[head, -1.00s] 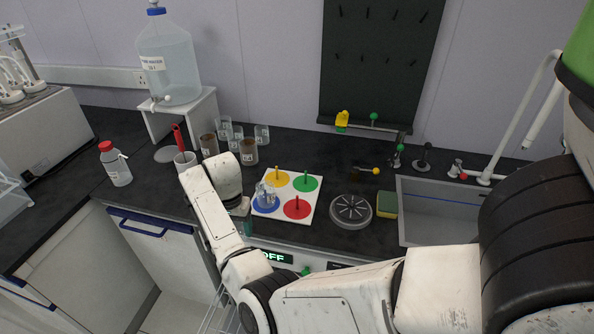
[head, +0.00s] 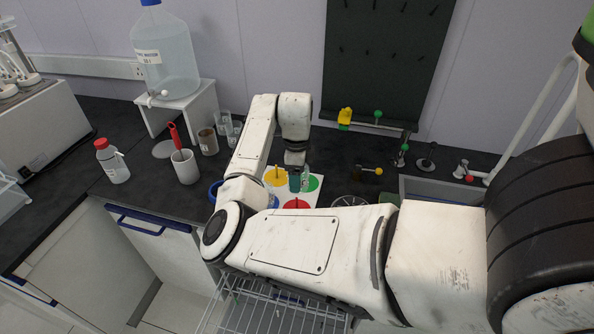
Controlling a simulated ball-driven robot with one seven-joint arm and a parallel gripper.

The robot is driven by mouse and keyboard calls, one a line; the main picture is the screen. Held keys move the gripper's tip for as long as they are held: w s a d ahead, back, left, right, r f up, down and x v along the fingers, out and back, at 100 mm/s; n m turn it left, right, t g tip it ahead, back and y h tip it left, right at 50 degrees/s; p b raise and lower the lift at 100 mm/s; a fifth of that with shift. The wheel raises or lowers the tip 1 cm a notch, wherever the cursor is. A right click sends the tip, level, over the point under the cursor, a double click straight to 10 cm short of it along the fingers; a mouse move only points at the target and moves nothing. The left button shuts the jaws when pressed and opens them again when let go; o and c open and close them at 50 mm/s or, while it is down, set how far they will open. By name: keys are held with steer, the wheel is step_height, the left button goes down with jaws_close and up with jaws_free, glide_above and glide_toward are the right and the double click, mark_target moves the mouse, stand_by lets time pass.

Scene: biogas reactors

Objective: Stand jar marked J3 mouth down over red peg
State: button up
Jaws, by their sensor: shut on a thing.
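The white board (head: 313,202) with coloured discs lies on the dark bench, partly behind my arm. Its red disc (head: 296,204) shows just above my forearm; the peg on it is hard to make out. The yellow disc (head: 275,176) and green disc (head: 313,184) show behind, and a little of the blue disc (head: 272,202). My gripper (head: 300,182) points down over the board, near the green disc and behind the red one. Its teal fingers are shut on what looks like a clear glass jar, mostly hidden; no J3 mark is readable and its mouth's direction is unclear.
A white cup (head: 186,168) with a red-handled tool, a brown jar (head: 208,142) and clear jars (head: 223,122) stand at left. A red-capped bottle (head: 112,162) stands farther left. A round drain-like disc (head: 349,201) and the sink (head: 440,190) lie right. My arm covers the bench front.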

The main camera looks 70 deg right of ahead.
steer(key=shift+d+f+b, duration=0.1)
steer(key=shift+f+b, duration=1.6)
steer(key=shift+f, duration=0.4)
steer(key=shift+f+b, duration=1.65)
steer(key=shift+f, duration=1.35)
steer(key=o, duration=1.2)
step_height(320, 180, up, 11)
steer(key=shift+f+b, duration=0.1)
steer(key=shift+b, duration=0.6)
